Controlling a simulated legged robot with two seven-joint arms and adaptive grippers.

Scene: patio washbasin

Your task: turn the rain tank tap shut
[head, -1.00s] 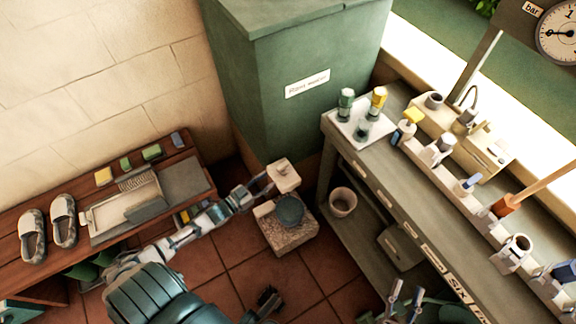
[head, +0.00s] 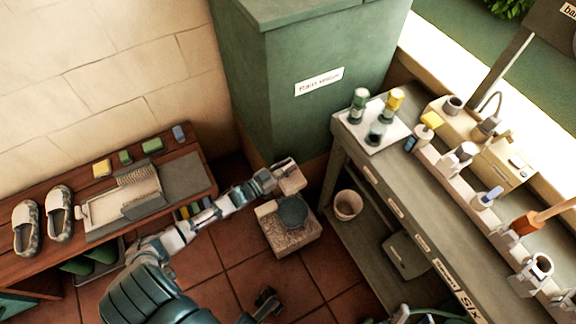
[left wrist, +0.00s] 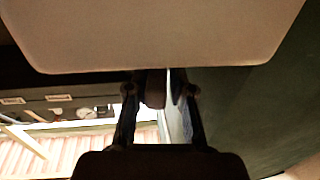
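The green rain tank (head: 300,120) stands at the back, with a white label on its front. A pale beige block (head: 291,180) shows low in front of it; I cannot tell whether it is the tap. My left gripper (head: 280,170) is right at this block. In the left wrist view, a pale panel (left wrist: 160,35) fills the top. Below it, the left gripper's fingers (left wrist: 160,85) are apart, with a small dark part between them; contact is unclear. A tap handle is not clearly visible.
A stone block (head: 293,241) with a blue-grey bowl (head: 293,211) stands below the beige block. A pot (head: 347,205) sits on the lower shelf of the grey washbasin counter (head: 375,165) at right. A wooden bench (head: 190,150) is at left. Tiled floor lies between.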

